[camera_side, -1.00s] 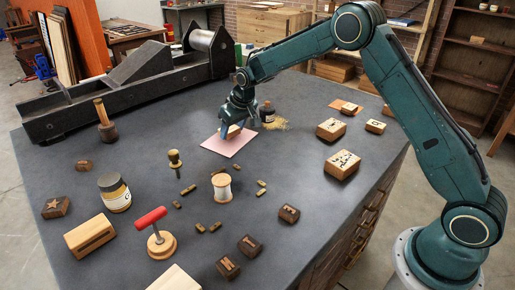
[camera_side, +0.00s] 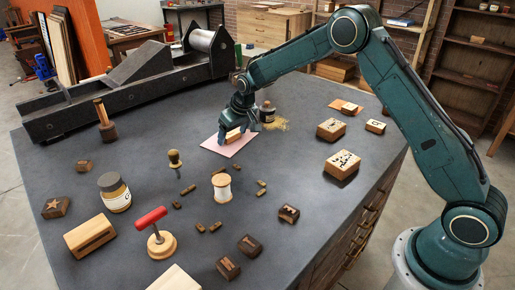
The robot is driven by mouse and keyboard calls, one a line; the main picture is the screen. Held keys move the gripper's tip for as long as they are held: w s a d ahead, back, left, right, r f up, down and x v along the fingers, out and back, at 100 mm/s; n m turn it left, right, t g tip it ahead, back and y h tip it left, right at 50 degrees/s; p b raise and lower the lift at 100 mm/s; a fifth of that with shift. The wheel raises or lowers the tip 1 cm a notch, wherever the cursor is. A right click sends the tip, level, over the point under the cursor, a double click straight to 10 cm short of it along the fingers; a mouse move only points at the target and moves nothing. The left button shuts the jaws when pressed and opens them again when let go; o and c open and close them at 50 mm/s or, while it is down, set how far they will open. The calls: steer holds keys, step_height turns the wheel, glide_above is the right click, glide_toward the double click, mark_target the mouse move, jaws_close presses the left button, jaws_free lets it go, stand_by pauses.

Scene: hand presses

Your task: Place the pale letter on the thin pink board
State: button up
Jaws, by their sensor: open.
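The pale letter (camera_side: 233,135) is a small light-wood block on the thin pink board (camera_side: 213,145), towards the board's right side. My gripper (camera_side: 238,131) is open, its fingers low on either side of the letter. The fingers hide part of the letter and the far part of the board. I cannot tell whether a finger still touches the letter.
A dark bottle (camera_side: 267,112) stands just right of my gripper, with yellowish shavings (camera_side: 280,125) beside it. A thread spool (camera_side: 221,187) and several small dark pieces lie in front. A black press (camera_side: 130,85) lines the back left. Pale blocks (camera_side: 342,164) sit at right.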

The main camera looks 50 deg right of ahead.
steer(key=v, duration=1.2)
steer(key=shift+s+r, duration=0.1)
steer(key=shift+r, duration=0.15)
stand_by(0.5)
